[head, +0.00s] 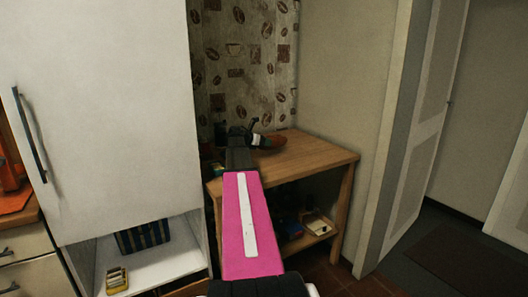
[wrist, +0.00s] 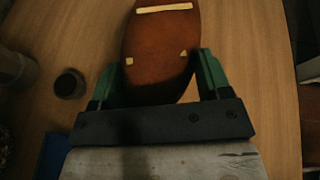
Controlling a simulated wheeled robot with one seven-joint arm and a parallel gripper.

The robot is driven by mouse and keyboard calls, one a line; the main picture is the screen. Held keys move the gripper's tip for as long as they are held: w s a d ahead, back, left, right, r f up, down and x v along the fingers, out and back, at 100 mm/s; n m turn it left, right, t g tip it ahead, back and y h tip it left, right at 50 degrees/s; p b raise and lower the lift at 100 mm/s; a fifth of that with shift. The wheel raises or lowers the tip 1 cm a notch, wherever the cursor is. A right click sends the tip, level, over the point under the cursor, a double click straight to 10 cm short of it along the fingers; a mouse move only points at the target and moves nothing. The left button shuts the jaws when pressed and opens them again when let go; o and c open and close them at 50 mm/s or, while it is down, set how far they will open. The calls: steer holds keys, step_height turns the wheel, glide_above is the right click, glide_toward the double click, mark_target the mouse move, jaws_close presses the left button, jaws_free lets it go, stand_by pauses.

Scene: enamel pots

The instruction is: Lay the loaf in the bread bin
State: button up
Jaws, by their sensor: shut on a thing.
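The loaf (wrist: 160,35) is brown and rounded with pale slashes on top. It lies over the wooden table top in the wrist view; I cannot tell whether it is lifted. My gripper (wrist: 157,65) has its green fingers on either side of the loaf's near end and is shut on it. In the head view the loaf (head: 273,141) shows at the back of the small wooden table (head: 322,154), just right of my gripper (head: 257,140). My arm hides part of the table. I cannot make out a bread bin for certain in either view.
A small dark round vessel (wrist: 70,83) stands left of my gripper, with a blue thing (wrist: 52,157) below it. A tall white cabinet (head: 105,110) stands left of the table, with a dark striped box (head: 142,236) in its open lower part. The table's right side looks clear.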

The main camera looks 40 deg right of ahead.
steer(key=shift+s+d+f, duration=0.25)
steer(key=shift+d, duration=0.05)
steer(key=shift+f, duration=1.95)
steer(key=o, duration=1.2)
steer(key=shift+c, duration=0.2)
